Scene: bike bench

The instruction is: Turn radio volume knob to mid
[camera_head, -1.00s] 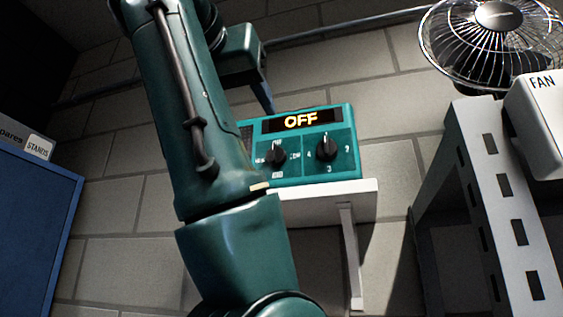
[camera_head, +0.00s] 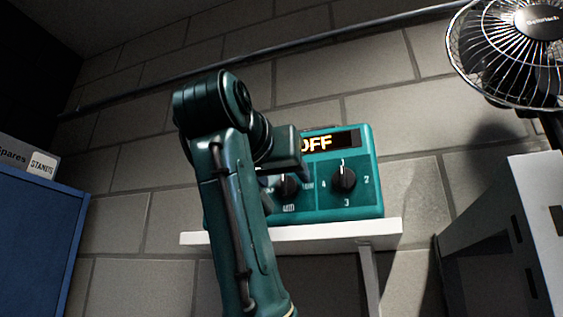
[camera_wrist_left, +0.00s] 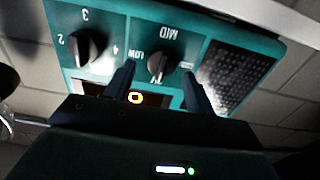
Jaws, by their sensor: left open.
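The teal radio (camera_head: 350,205) stands on a white wall shelf, its lit display (camera_head: 333,142) reading OFF, partly hidden by my left gripper. Its left knob (camera_head: 288,186) is the black volume knob, with LOW and MID labels; the wrist view shows this knob (camera_wrist_left: 162,60) upside down. My left gripper (camera_wrist_left: 160,84) is open, with one finger toward each side of the volume knob. I cannot tell whether the fingers touch it. In the head view my left gripper (camera_head: 272,184) hides the radio's left part. My right gripper is not in view.
A second black knob (camera_head: 343,179), numbered 1 to 4, sits to the right on the radio. The white shelf (camera_head: 330,232) runs beneath. A fan (camera_head: 520,50) and a pale slotted metal frame (camera_head: 505,235) stand at right, a blue cabinet (camera_head: 35,240) at left.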

